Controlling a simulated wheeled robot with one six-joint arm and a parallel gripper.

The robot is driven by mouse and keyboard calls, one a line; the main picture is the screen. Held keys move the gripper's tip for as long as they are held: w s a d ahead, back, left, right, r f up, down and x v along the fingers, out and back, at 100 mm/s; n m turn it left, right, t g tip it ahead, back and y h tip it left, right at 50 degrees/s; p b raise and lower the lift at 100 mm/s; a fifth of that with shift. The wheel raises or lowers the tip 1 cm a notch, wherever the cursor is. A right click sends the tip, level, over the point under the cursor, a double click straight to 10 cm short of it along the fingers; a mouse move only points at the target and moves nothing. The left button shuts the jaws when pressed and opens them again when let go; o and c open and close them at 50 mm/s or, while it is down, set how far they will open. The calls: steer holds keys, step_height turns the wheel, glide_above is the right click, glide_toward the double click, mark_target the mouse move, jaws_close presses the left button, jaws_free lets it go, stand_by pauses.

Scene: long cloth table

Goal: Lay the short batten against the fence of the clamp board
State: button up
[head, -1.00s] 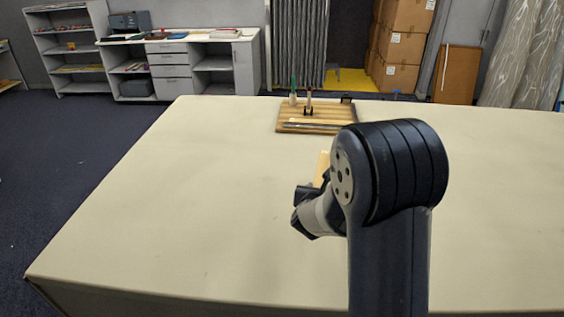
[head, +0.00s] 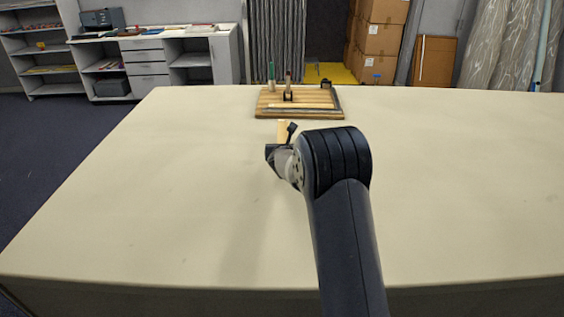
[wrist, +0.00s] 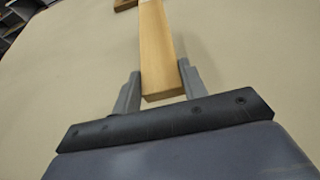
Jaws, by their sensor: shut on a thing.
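The clamp board (head: 264,111) is a striped wooden board lying flat near the far edge of the table. A dark strip runs along its near and right sides; I cannot tell clearly which part is the fence. A pale strip also lies on it. Two upright clamps stand on it, one with a green handle (head: 271,72) and one with a brown handle (head: 288,77). My gripper (wrist: 160,85) is shut on the short batten (wrist: 156,45), a plain pale wooden bar pointing away from me. In the head view the batten (head: 282,128) shows just short of the board, partly hidden by my gripper.
The pale cloth table (head: 150,190) is clear to the left and right of my arm. Shelves (head: 144,70) and cardboard boxes (head: 378,40) are beyond the table.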

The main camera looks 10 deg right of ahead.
steer(key=shift+f+b, duration=0.6)
steer(key=shift+f, duration=1.75)
steer(key=shift+f, duration=0.2)
steer(key=o, duration=1.1)
steer(key=shift+r, duration=0.15)
